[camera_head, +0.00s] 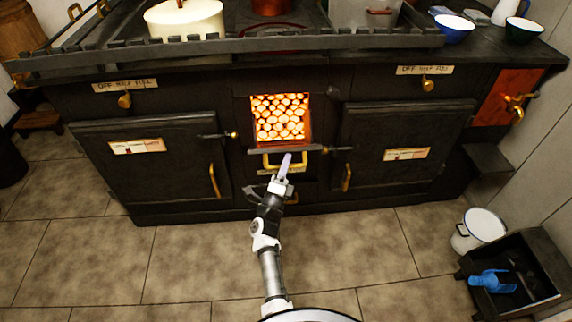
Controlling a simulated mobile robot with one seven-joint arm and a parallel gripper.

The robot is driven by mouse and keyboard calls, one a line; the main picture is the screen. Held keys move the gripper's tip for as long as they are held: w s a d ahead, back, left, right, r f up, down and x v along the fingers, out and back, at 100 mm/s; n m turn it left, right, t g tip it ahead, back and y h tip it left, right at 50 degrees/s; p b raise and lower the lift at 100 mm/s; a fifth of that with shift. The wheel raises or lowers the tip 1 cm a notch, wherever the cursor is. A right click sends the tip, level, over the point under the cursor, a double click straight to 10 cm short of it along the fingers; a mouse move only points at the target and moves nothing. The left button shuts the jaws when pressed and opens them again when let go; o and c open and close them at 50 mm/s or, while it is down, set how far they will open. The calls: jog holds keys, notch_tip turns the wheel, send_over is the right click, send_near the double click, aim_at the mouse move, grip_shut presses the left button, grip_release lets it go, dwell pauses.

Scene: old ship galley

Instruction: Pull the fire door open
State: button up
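The fire opening (281,118) is in the middle of the black range's front, and glowing orange coals fill it. No door leaf covers it. A dark flat strip (308,149) juts out along its lower edge; I cannot tell whether this is the fire door folded down or a fixed ledge. A brass handle (265,161) shows just below the strip. My gripper (285,165) reaches up from below, its pale fingertip in front of the handle and strip. Whether it touches either, and whether its fingers are apart, I cannot tell.
Closed oven doors (150,160) (400,150) flank the fire opening. A rail (230,45) edges the stove top, with pots behind it. A white bucket (478,231) and a coal box (540,262) with a blue scoop (492,281) stand right. The tiled floor in front is clear.

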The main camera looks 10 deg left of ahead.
jog(key=shift+o, duration=1.2)
jog(key=shift+r, duration=0.1)
jog(key=shift+r, duration=0.15)
